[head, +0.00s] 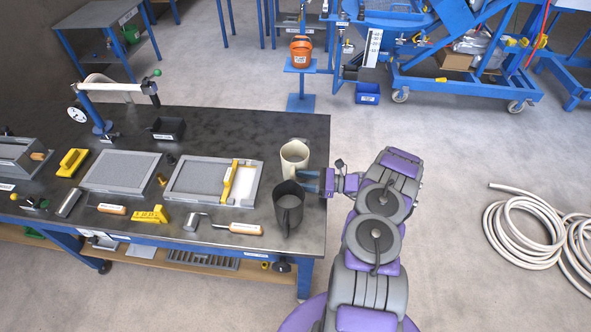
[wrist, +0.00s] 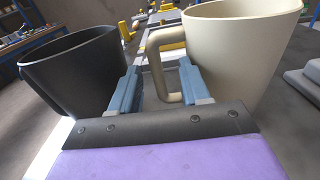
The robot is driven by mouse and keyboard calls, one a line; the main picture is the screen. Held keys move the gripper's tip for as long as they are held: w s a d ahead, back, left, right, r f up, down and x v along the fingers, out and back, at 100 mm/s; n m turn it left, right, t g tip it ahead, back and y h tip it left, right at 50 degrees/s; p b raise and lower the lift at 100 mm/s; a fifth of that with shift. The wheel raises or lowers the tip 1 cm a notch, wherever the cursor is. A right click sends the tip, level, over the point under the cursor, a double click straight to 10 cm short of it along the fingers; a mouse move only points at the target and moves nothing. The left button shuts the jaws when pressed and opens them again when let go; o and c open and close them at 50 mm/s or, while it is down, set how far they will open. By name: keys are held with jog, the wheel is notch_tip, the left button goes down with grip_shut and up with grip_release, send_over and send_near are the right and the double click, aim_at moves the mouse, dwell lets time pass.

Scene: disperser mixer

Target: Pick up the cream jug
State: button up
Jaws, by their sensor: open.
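The cream jug (head: 294,156) stands upright near the right end of the dark workbench. In the wrist view the cream jug (wrist: 238,60) fills the upper right, and its handle (wrist: 160,68) points left, toward the space between my fingers. My gripper (head: 312,181) is open at the bench's right edge, just in front of the cream jug. In the wrist view my gripper (wrist: 158,88) has one finger on each side of the handle's lower part; I cannot tell whether they touch it. A dark grey jug (head: 288,207) stands in front of the cream jug, close to the left finger.
The workbench (head: 235,135) also carries a framed tray (head: 252,194) with a yellow-handled tool, a grey panel (head: 120,171), a wooden-handled roller (head: 245,229) and a black bin (head: 168,129). The dark jug is close beside my gripper. A coiled hose (head: 520,240) lies on the floor at right.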

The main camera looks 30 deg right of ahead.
aim_at(288, 181)
jog(key=x, duration=0.6)
jog(key=shift+s+a+f, duration=0.15)
jog(key=shift+s+f, duration=0.1)
jog(key=shift+f, duration=0.1)
jog(key=shift+c, duration=0.2)
jog(key=shift+d, duration=0.3)
jog(key=shift+c, duration=0.7)
jog(key=shift+a, duration=0.2)
grip_shut()
jog(key=shift+d, duration=0.1)
